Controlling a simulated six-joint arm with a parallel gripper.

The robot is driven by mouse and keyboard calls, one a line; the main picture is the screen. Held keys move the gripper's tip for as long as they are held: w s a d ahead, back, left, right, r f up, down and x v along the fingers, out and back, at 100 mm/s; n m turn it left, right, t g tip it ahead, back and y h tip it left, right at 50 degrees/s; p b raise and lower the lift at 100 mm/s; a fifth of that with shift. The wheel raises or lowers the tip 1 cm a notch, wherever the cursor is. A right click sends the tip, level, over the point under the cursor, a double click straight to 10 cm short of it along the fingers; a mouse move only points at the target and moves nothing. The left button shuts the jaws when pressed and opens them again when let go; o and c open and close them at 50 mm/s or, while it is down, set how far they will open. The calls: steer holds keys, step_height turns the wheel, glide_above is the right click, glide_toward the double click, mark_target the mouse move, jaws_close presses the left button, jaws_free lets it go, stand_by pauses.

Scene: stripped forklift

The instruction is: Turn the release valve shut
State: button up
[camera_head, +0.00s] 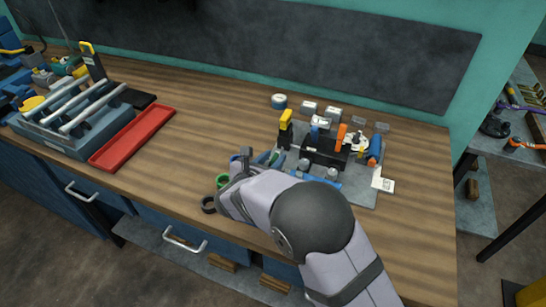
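The stripped forklift assembly (323,152) sits on a grey plate (365,190) on the workbench, right of centre. It carries a yellow-topped upright part (286,118), an orange part (341,133) and a blue cylinder (375,148). My gripper (238,166) is at its left side, seen from behind and partly covered by my arm. I cannot tell whether its fingers are open or touching anything. A green ring-shaped part (221,181) and a dark ring (208,205) show just left of it. I cannot tell which part is the release valve.
A red tray (134,138) and a grey rack with metal bars (68,141) stand on the wooden bench (210,120) at left. Small jars (279,101) stand behind the assembly. A white tag (383,184) lies at its right. The bench between tray and assembly is clear.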

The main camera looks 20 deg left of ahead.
steer(key=shift+c, duration=0.7)
jaws_close()
steer(key=shift+a+m+h, duration=0.1)
steer(key=shift+m+h, duration=0.2)
steer(key=shift+h, duration=0.1)
steer(key=shift+a+m+h, duration=0.2)
steer(key=shift+m+h, duration=1)
steer(key=shift+h, duration=0.2)
steer(key=shift+w+a+f+m+g+h, duration=0.1)
steer(key=shift+m+g+h, duration=0.6)
steer(key=shift+m+h, duration=0.3)
steer(key=shift+m+h+b, duration=0.5)
steer(key=shift+h, duration=0.1)
steer(key=shift+o, duration=0.7)
jaws_free()
